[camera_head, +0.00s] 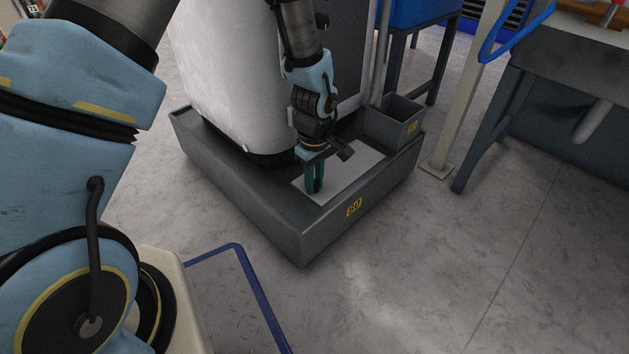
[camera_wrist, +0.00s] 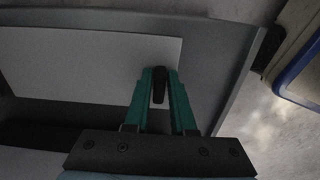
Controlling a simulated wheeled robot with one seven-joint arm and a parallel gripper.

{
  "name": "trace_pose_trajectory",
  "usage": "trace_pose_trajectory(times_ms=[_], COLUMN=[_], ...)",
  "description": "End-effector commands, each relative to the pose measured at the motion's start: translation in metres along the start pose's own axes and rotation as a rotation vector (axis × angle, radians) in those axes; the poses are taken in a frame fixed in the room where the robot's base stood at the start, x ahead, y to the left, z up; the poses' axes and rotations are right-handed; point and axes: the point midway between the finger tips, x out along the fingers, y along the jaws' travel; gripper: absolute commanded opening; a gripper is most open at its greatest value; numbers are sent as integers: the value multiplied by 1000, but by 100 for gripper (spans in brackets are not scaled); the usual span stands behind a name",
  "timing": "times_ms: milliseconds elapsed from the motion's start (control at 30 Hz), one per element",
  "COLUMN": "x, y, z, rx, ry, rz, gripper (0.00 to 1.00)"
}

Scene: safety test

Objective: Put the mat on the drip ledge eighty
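The mat (camera_head: 352,172) is a pale flat sheet within the dark grey drip ledge (camera_head: 300,235), near its front corner. The ledge carries a yellow label on its outer wall that seems to read 80. My gripper (camera_head: 314,190) points down over the mat's near part. In the wrist view, the mat (camera_wrist: 80,65) reaches under the teal fingers of my gripper (camera_wrist: 159,80). The fingertips close on a small dark upright piece, which looks like a grip on the mat. Whether the mat touches the ledge floor everywhere is hard to tell.
A big pale tank (camera_head: 225,70) stands on the ledge behind my gripper. A grey open box (camera_head: 393,122) with a yellow label sits at its right corner. A grey bench (camera_head: 530,75) and a beige post (camera_head: 465,90) stand right.

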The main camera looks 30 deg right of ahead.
Motion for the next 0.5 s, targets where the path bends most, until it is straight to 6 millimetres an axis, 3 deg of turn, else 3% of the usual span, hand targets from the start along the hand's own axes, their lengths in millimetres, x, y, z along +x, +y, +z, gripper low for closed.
trace_pose_trajectory(times_ms=[200,500], x=[0,-6], y=[0,0], z=[0,0], rx=[0,0], ry=[0,0], rz=[0,2], gripper=[47,47])
